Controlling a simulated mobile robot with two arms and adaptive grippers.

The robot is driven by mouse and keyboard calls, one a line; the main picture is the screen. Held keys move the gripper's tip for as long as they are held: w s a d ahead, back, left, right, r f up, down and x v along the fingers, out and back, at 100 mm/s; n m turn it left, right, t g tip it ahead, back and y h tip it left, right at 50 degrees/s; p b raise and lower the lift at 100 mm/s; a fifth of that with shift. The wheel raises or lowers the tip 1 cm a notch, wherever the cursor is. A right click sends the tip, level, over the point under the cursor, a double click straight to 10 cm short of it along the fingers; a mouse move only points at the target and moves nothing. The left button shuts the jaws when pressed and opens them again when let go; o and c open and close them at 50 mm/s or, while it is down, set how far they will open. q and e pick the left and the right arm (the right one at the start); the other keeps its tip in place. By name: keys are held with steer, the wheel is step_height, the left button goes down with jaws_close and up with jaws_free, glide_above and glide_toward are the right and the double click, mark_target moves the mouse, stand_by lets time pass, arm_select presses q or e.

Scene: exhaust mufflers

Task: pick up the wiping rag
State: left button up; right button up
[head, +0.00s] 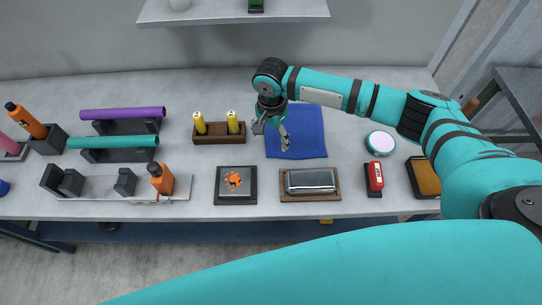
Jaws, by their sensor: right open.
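The wiping rag appears to be the flat blue cloth (308,143) on the grey workbench, right of the middle in the head view. It looks smooth, with a slight fold line across its lower part. My right gripper (271,136) hangs at the rag's left edge, fingers pointing down and spread open, with nothing between them. Its wrist and arm cover the rag's upper left corner. I cannot tell how high the fingertips are above the cloth. My left gripper is not in view.
A wooden block with two yellow cylinders (218,131) stands left of the rag. A metal muffler (310,181) on a wooden tray and a black plate with an orange splat (235,185) lie in front. A round white-topped tin (380,143) and red object (374,178) stand right.

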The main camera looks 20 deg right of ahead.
steer(key=b, duration=0.5)
glide_above(272, 154)
steer(key=f, duration=0.5)
steer(key=shift+w, duration=0.2)
steer(key=shift+a+f, duration=0.1)
steer(key=shift+f, duration=0.95)
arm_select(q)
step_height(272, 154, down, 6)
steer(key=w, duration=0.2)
arm_select(e)
steer(key=shift+f, duration=0.2)
steer(key=shift+s+f, duration=0.1)
steer(key=shift+s, duration=0.05)
jaws_close()
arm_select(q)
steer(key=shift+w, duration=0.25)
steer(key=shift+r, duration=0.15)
